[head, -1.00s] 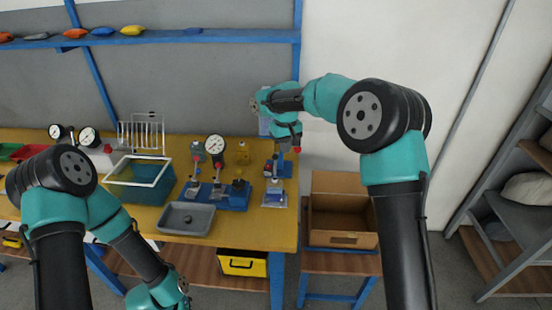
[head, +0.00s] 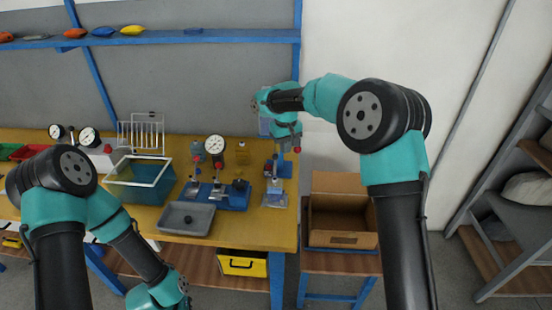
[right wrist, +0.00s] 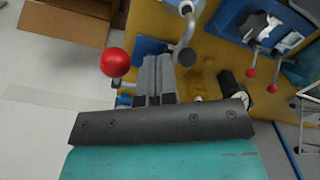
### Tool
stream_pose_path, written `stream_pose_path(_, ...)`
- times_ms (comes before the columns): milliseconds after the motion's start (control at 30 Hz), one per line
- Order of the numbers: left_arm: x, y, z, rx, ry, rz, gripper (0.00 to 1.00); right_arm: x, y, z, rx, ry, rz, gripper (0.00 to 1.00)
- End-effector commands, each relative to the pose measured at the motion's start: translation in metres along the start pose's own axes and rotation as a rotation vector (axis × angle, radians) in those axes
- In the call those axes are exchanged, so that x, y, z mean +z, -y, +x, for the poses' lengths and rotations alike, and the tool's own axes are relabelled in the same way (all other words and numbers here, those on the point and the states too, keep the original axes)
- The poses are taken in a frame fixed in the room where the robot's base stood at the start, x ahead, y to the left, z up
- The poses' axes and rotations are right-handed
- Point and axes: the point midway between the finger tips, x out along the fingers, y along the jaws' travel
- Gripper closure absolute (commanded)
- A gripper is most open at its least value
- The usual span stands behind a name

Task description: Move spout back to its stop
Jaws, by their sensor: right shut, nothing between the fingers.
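In the right wrist view, a curved silvery tube with a dark round end, which looks like the spout (right wrist: 187,35), stands just right of my right gripper (right wrist: 154,62). The gripper's grey fingers are shut together and hold nothing. I cannot tell whether they touch the tube. A red ball knob (right wrist: 115,62) is to the left of the fingers. In the head view, my right gripper (head: 285,142) is over the right end of the bench, above a small blue stand; the spout is too small to make out there. My left arm's wrist shows low at the left, its fingers hidden.
An open cardboard box (head: 342,239) stands right of the bench. A grey shelf rack is at far right.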

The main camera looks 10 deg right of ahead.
Motion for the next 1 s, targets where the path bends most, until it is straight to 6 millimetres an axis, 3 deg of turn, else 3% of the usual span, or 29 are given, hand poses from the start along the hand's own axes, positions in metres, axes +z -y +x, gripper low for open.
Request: stream_pose_path(1000,0.0,0.0,0.0,0.0,0.0,0.0,1.0,0.0,0.0,0.037,0.0,0.001,0.001,1.0)
